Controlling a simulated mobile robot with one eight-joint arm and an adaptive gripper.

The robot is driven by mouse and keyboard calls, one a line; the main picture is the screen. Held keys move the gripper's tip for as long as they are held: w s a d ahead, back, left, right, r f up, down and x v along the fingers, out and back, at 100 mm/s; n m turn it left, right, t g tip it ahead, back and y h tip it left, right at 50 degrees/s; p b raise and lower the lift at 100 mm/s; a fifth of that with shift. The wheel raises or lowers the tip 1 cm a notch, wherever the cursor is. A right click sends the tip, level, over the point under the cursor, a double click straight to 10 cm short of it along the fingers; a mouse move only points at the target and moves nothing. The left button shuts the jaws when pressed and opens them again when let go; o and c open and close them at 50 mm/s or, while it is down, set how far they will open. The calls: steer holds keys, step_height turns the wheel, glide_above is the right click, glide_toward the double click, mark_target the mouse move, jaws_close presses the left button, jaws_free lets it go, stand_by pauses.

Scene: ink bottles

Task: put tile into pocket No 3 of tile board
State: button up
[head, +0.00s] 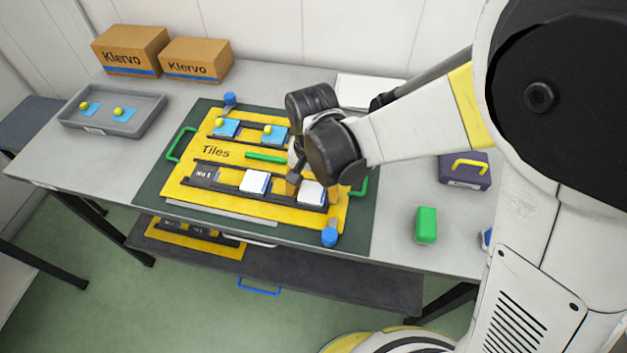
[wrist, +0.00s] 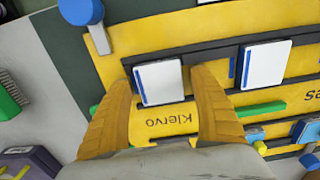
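The yellow tile board (head: 205,212) lies on a dark green mat on the table. Its front row has a dark pocket marked No 1 (head: 203,173) at the left, with no tile in it. A white tile with a blue edge (head: 254,182) sits in the middle pocket. A second such tile (head: 311,193) is at the right end of the row; it also shows in the wrist view (wrist: 160,84). My gripper (wrist: 160,74) is open, its yellow fingers either side of this tile, with a small gap at the right finger. No pocket number shows under either tile.
A grey tray (head: 140,125) with similar tiles stands at the left, near two Klervo boxes (head: 131,51).

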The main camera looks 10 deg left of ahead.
mark_target(312, 192)
steer(key=shift+r, duration=0.1)
step_height(312, 192, up, 12)
steer(key=p, duration=0.5)
steer(key=s+d+r+t, duration=0.1)
steer(key=d+r+t, duration=0.1)
steer(key=d, duration=0.6)
steer(key=s+d+r+t, duration=0.2)
steer(key=d+r, duration=0.2)
steer(key=d, duration=0.5)
steer(key=s+d+r+n+t, duration=0.1)
steer(key=s+d+r+t, duration=0.1)
steer(key=d, duration=0.6)
step_height(312, 192, up, 2)
steer(key=shift+s+d+r+t, duration=0.1)
steer(key=shift+s+d+t, duration=0.15)
steer(key=shift+t, duration=0.35)
